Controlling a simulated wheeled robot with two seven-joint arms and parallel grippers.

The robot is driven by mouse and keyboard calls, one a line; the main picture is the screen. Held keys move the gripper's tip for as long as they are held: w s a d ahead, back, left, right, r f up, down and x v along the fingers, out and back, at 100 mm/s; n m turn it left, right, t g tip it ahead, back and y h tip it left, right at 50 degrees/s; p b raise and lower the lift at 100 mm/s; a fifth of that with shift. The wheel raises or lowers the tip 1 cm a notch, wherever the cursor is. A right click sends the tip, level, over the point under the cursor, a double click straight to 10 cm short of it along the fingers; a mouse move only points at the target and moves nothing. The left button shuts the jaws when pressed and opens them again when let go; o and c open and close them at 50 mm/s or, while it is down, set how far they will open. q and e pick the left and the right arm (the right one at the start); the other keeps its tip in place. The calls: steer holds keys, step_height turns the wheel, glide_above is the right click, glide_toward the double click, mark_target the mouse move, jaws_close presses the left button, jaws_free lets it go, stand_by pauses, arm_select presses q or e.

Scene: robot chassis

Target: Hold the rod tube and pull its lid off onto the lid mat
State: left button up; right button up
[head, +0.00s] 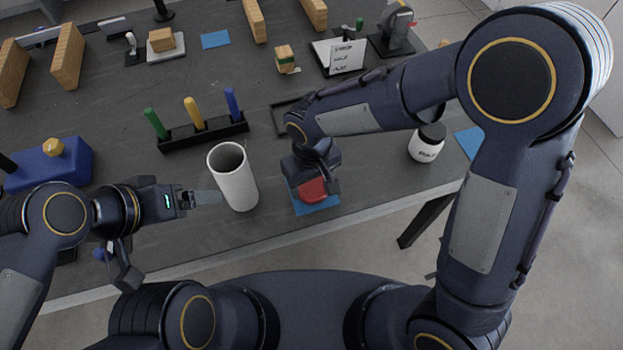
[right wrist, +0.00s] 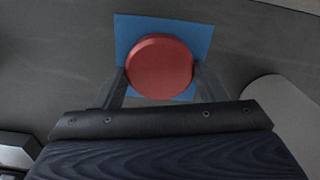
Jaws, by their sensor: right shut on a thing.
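The white rod tube (head: 236,185) stands upright near the front of the table, its top open and its inside empty as far as I can see. The red lid (head: 313,189) is off the tube, to its right. My right gripper (right wrist: 160,84) is shut on the lid, one finger on each side, over the blue lid mat (head: 325,204). I cannot tell whether the lid touches the mat. My left gripper (head: 208,198) is at the tube's left side, its fingertips close to the wall. Whether it is open or touches the tube cannot be made out.
A dark rack (head: 205,133) with green, yellow and blue rods stands behind the tube. A blue box (head: 50,165) with a yellow knob is at the left. A white jar (head: 426,146) with a black cap stands at the right. Wooden blocks and fixtures line the back.

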mark_target(312, 185)
steer(key=o, duration=1.1)
steer(key=shift+f, duration=0.15)
steer(key=shift+r, duration=0.3)
step_height(312, 185, up, 12)
steer(key=shift+f+p, duration=0.1)
steer(key=shift+p, duration=0.6)
steer(key=shift+d, duration=0.1)
